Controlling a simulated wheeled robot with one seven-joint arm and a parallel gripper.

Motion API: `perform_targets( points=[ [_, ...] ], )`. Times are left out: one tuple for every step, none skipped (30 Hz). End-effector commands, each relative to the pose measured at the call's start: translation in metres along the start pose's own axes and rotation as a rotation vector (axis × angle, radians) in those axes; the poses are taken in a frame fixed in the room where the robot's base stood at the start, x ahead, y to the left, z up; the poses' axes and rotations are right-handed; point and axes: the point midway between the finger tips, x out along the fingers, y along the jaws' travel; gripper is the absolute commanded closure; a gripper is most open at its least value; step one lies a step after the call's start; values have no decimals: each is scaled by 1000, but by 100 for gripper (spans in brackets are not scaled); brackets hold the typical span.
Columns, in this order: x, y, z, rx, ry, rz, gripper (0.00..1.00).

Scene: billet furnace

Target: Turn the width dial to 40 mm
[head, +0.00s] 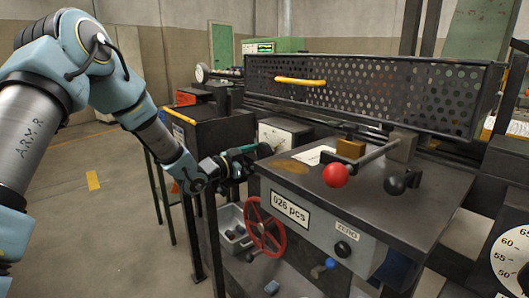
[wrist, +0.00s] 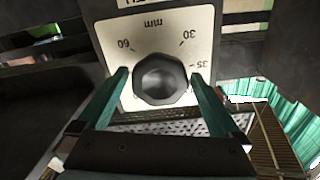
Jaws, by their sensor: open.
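The width dial is a dark faceted knob (wrist: 161,84) on a pale scale plate (wrist: 158,22) in the wrist view. The plate appears upside down, with "mm", 60, 30 and 35 readable; other marks are hidden by the knob and fingers. I cannot make out a pointer on the knob. My gripper (wrist: 158,75) is open, one teal finger on each side of the knob; I cannot tell whether they touch it. In the head view my gripper (head: 252,151) is beside a white-faced box (head: 285,135), and the dial face cannot be made out.
A bench (head: 370,190) carries a red ball handle (head: 336,175) and a black ball handle (head: 396,185). Below are a red handwheel (head: 264,228) and a ZERO knob (head: 343,248). A perforated guard (head: 380,85) stands behind. Open floor (head: 100,200) is at left.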

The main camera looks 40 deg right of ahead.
Motion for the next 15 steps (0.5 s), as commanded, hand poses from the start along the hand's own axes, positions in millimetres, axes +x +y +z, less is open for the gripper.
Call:
perform_targets(
  points=[
    [5, 0, 0, -1, 0, 0, 0],
    [7, 0, 0, -1, 0, 0, 0],
    [9, 0, 0, -1, 0, 0, 0],
    [11, 0, 0, 0, 0, 0, 0],
    [12, 0, 0, 0, -1, 0, 0],
    [12, 0, 0, 0, -1, 0, 0],
    [13, 0, 0, 0, -1, 0, 0],
    [13, 0, 0, 0, -1, 0, 0],
    [13, 0, 0, 0, -1, 0, 0],
    [13, 0, 0, 0, -1, 0, 0],
    [13, 0, 0, 0, -1, 0, 0],
    [13, 0, 0, 0, -1, 0, 0],
    [12, 0, 0, 0, -1, 0, 0],
    [12, 0, 0, 0, -1, -1, 2],
    [12, 0, 0, 0, -1, -1, 7]
  ],
)
